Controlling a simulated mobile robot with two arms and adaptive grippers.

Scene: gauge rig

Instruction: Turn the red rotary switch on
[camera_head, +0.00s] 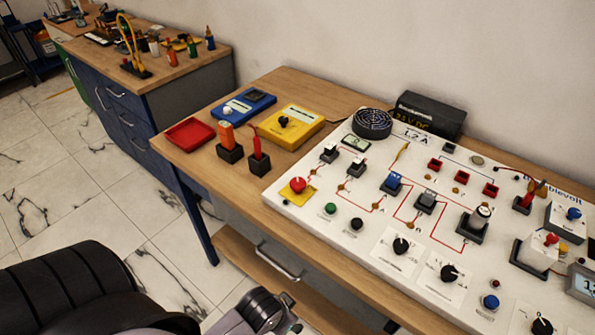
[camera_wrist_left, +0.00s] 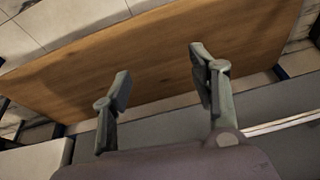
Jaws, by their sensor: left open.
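A red round knob on a yellow square (camera_head: 298,185) sits at the left front corner of the white panel (camera_head: 290,212). It is the red control that best fits the rotary switch; its turned position is too small to read. My left gripper (camera_wrist_left: 160,68) shows in the left wrist view with its two fingers spread apart and nothing between them. A bare wooden surface (camera_wrist_left: 160,55) lies beyond the fingers. The knob is not in the left wrist view. In the head view my left arm is at the bottom, and its fingers are out of frame. My right gripper is not seen.
The panel carries several black knobs, such as one at the front (camera_head: 401,246), a green button (camera_head: 330,208) and a black speaker (camera_head: 372,123). Left of it on the wooden table stand a yellow meter (camera_head: 299,120), a blue meter (camera_head: 235,110) and a red tray (camera_head: 189,134).

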